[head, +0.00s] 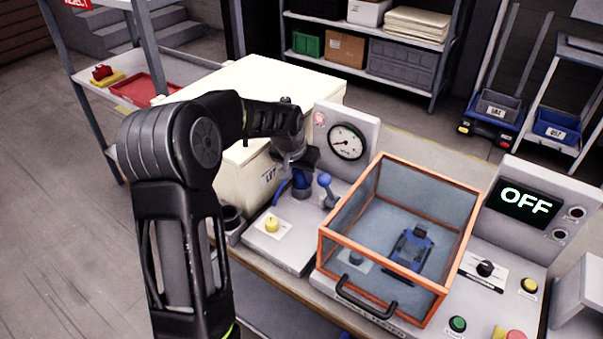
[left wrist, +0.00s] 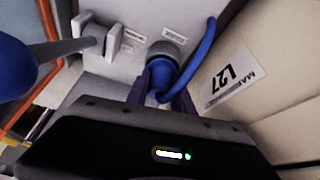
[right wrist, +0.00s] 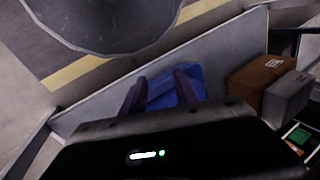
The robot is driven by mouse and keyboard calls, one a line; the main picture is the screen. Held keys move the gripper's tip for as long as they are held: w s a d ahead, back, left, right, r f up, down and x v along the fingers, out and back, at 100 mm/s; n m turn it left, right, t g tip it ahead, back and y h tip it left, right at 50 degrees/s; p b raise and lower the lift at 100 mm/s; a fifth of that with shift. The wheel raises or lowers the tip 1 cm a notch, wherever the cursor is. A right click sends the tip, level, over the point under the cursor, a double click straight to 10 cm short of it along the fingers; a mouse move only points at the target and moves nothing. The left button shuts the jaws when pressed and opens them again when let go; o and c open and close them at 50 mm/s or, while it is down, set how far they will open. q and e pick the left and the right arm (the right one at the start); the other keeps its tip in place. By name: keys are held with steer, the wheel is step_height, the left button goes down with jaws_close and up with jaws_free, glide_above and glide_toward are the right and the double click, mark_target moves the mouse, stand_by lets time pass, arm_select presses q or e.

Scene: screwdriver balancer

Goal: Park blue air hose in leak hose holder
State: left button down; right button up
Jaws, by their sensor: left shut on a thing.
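The blue air hose (left wrist: 200,55) shows in the left wrist view. Its thick blue end is between the fingers of my left gripper (left wrist: 165,85), which is shut on it. That end meets a round grey fitting (left wrist: 172,50) on the grey panel. Whether this fitting is the leak hose holder, and whether the end is seated, I cannot tell; the labels are too blurred to read. In the head view my left gripper (head: 301,172) is beside the gauge panel, with the blue end (head: 302,187) below it.
A blue-knobbed lever (head: 325,181) stands just right of the hose end. An orange-framed clear box (head: 400,225) is further right, with a gauge (head: 346,142) behind. A cream carton (head: 245,180) is close on the left. A yellow button (head: 272,225) is in front.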

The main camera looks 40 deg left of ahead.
stand_by(0.3)
arm_select(q)
steer(key=c, duration=1)
jaws_free()
steer(key=b+v, duration=0.1)
steer(key=v, duration=0.6)
steer(key=shift+s+r, duration=0.2)
steer(key=shift+r, duration=0.1)
